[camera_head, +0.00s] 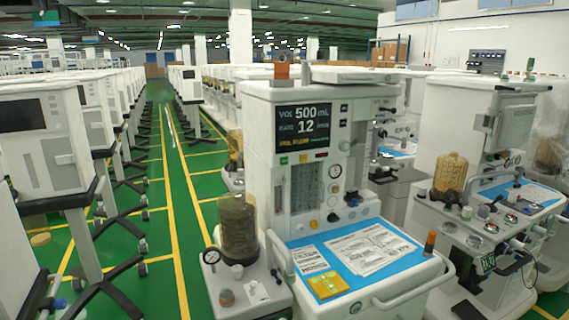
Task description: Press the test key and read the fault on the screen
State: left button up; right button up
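An anaesthesia cart (262,140) stands at the centre, facing me. Its dark screen (303,127) is lit and reads VOL 500 mL and RATE 12. A line of smaller amber text runs under these and is too small to read surely. Dark keys (343,107) sit in a column right of the screen. Small coloured labels or keys (303,158) run in a row below it. I cannot tell which one is the test key. Neither of my grippers is in view, and nothing touches the cart's panel.
The cart's blue work surface (290,246) holds printed sheets (370,248) and a yellow pad (327,285). A dark bellows canister (238,228) stands at its left. Another cart (470,130) stands close on the right. Rows of carts flank a clear green aisle (170,200) on the left.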

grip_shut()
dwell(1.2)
